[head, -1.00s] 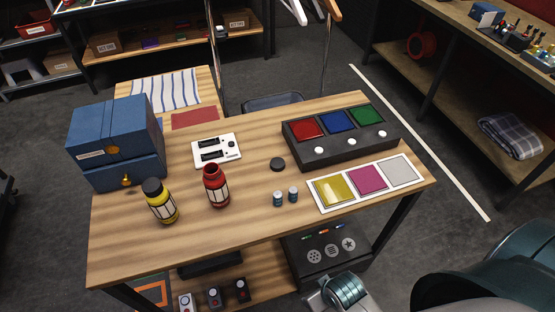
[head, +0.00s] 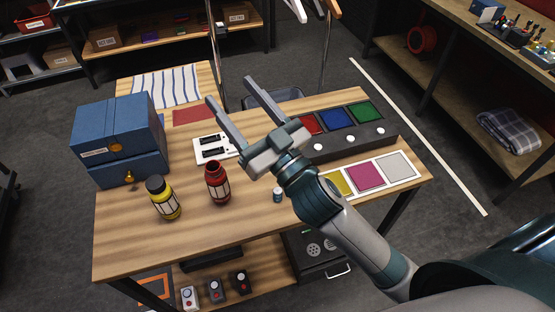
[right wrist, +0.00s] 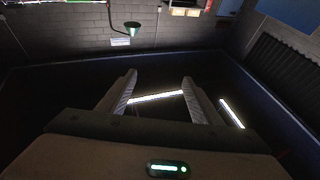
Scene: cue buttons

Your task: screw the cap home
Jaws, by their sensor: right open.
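The red bottle (head: 217,184) stands upright on the table with an open, uncapped mouth. A yellow bottle (head: 162,199) with a black cap stands to its left. My left gripper is not in view.
A blue box (head: 115,125) sits at the table's left, a white panel (head: 212,148) behind the red bottle. A button box (head: 372,138) and a card with coloured squares (head: 399,167) lie right. The table's front left is clear.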

